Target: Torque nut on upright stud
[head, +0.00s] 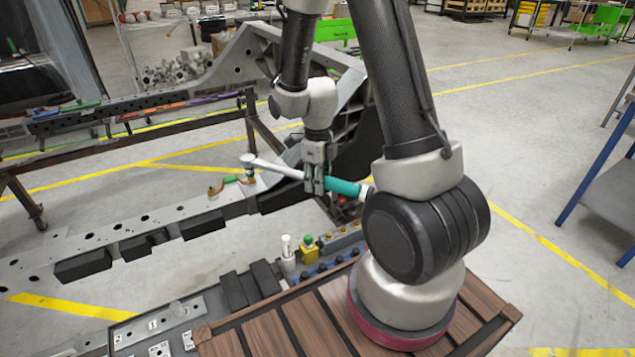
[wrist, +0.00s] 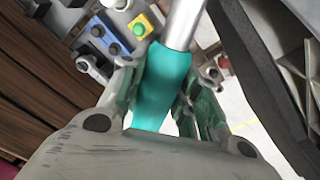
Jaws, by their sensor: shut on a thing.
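My gripper (head: 315,180) is shut on the teal handle of a torque wrench (head: 345,187). The teal handle (wrist: 160,85) also shows between the fingers in the wrist view. The wrench's pale shaft runs left to its head (head: 248,161), which is over the chassis rail near an upright fitting. Whether the head sits on a nut cannot be told. A small orange-brown part (head: 215,189) and a green part (head: 231,179) lie on the rail beside the head. The stud and nut are too small or hidden to make out.
The grey chassis rail (head: 165,222) stretches left on black blocks. A tool tray (head: 255,290) with a yellow box with a green button (head: 308,247) and a white bottle-like item (head: 287,248) lies below. A blue-framed table (head: 600,190) stands at right. Open floor lies beyond.

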